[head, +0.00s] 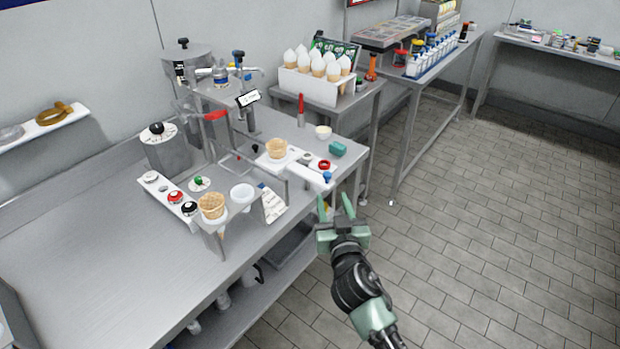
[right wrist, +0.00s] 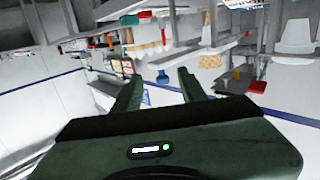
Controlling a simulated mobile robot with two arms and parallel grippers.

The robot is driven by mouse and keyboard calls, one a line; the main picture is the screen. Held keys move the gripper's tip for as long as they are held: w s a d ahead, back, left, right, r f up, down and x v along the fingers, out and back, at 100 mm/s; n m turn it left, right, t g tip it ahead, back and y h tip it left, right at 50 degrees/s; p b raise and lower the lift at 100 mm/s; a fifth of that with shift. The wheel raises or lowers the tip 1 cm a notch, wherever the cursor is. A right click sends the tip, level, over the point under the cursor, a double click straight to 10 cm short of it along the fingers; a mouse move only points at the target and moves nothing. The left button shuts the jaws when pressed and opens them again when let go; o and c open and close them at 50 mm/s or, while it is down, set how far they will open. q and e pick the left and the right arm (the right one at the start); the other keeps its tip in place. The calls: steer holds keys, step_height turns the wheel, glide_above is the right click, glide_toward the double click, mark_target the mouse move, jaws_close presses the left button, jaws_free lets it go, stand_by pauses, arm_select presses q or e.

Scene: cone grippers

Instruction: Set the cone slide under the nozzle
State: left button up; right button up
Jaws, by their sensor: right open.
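A wafer cone (head: 277,148) sits in a white plate (head: 263,161) that looks like the cone slide, on the steel bench. A white bar with blue-tipped end (head: 312,173) runs from it toward the bench's right edge. The steel dispenser (head: 222,74) stands behind and left; a dark vertical part (head: 250,122) below its small sign may be the nozzle. My right gripper (head: 335,204) is open and empty, in front of and right of the bar, apart from it. In the right wrist view, its two fingers (right wrist: 160,92) stand apart with nothing between them. My left gripper is not in view.
A second cone (head: 212,206) and a white cup (head: 242,194) stand at the bench's front edge, beside a small sign (head: 271,205). A teal block (head: 337,149) and white bowl (head: 323,132) lie at the right end. Thin metal frames surround the dispenser. The floor at right is clear.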

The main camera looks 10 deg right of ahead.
mark_target(328, 177)
steer(key=w+r, duration=0.1)
steer(key=w, duration=0.1)
steer(key=w+p, duration=0.1)
steer(key=w, duration=0.2)
steer(key=w+r, duration=0.1)
steer(key=w, duration=0.2)
steer(key=shift+d+r, duration=0.3)
steer(key=shift+d, duration=0.1)
jaws_close()
steer(key=shift+f, duration=0.1)
stand_by(1.0)
